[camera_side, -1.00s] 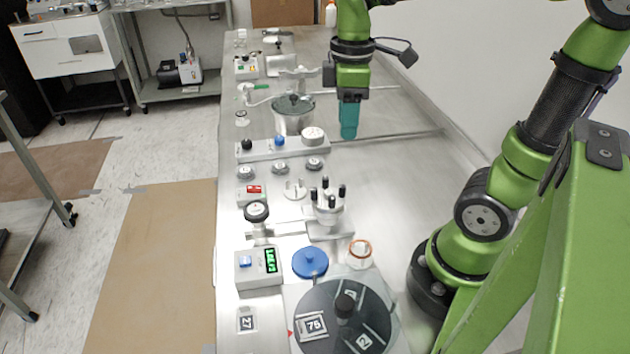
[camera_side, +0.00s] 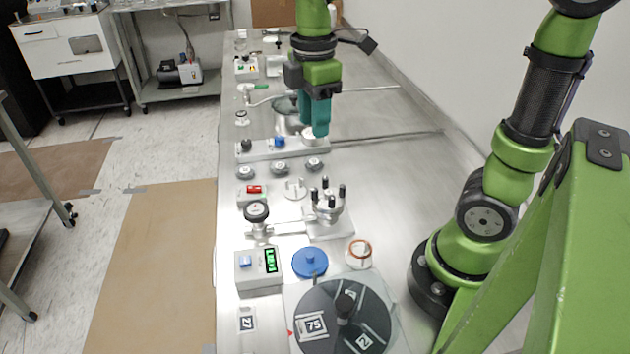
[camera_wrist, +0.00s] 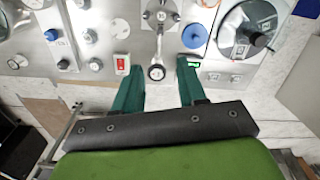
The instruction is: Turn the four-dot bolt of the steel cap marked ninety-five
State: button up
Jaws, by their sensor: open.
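A steel fixture with several black-topped upright posts (camera_side: 328,203) stands mid-bench in the side view; I take it to be the bolted steel cap. It also shows as a steel piece (camera_wrist: 160,16) at the top of the wrist view. Its number and the dots on its bolts are too small to read. My gripper (camera_side: 314,133) hangs over the bench beyond the fixture, near the knobbed strip, pointing down. In the wrist view my gripper (camera_wrist: 159,66) has its two teal fingers spread and empty. A round black-rimmed knob (camera_wrist: 156,72) shows between the fingertips, apart from them.
A dark round plate (camera_side: 325,318) marked 75 lies at the front, with a blue disc (camera_side: 310,262) and an orange-ringed jar (camera_side: 358,254) behind it. A display box (camera_side: 258,270) stands left. A pot (camera_side: 288,118) is near my gripper. The bench's right side is clear.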

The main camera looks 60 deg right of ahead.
aim_at(314, 189)
notch_tip(314, 189, down, 16)
jog(key=shift+r, duration=0.2)
grip_shut()
dwell(0.4)
